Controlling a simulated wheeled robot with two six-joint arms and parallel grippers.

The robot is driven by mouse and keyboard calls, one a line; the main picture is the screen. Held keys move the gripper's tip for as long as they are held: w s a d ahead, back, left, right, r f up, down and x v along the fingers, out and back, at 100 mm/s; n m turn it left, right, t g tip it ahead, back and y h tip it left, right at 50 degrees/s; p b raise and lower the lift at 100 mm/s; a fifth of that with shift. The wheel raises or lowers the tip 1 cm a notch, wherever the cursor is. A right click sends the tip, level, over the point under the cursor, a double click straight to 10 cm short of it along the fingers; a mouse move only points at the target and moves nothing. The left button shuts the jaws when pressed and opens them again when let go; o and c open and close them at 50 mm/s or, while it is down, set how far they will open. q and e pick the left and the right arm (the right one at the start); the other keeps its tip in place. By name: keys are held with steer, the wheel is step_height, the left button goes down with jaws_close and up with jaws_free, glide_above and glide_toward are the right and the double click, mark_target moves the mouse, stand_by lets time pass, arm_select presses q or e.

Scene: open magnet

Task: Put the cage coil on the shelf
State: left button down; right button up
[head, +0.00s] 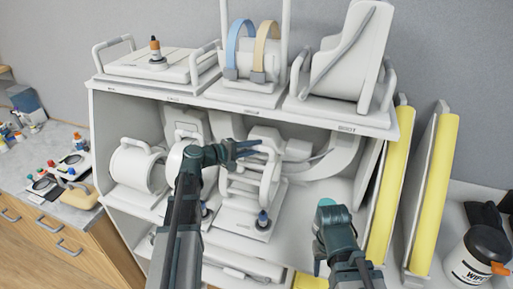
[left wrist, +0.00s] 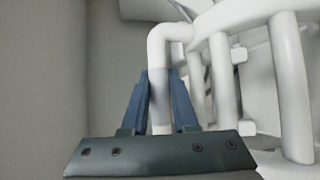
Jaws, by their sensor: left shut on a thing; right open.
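The cage coil (head: 252,180) is a white open frame of curved bars on a flat base, standing in the middle of the shelf unit's lower level (head: 325,193). My left gripper (head: 248,150) reaches it from the left, at its upper left side. In the left wrist view the gripper (left wrist: 160,98) is shut on a white upright tube of the coil (left wrist: 225,75). My right gripper (head: 330,207) is open and empty, in front of the lower level, right of the coil; its fingertips are hard to make out.
White cylindrical coils (head: 135,167) stand left of the cage coil. The upper shelf (head: 340,117) above holds a headphone-like coil (head: 252,50) and a chair-shaped coil (head: 350,52). Yellow pads (head: 433,195) lean at the right. A wipes tub (head: 472,257) stands lower right.

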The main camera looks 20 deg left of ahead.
arm_select(q)
steer(key=shift+f, duration=0.35)
steer(key=shift+s+r, duration=0.1)
arm_select(e)
steer(key=shift+d+f, duration=0.1)
steer(key=shift+f, duration=0.3)
arm_select(q)
steer(key=c, duration=0.7)
jaws_free()
arm_select(e)
steer(key=shift+r, duration=0.2)
arm_select(q)
steer(key=p+v, duration=0.2)
steer(key=v, duration=1)
steer(key=shift+p, duration=0.3)
arm_select(e)
step_height(320, 180, up, 2)
steer(key=shift+r, duration=0.2)
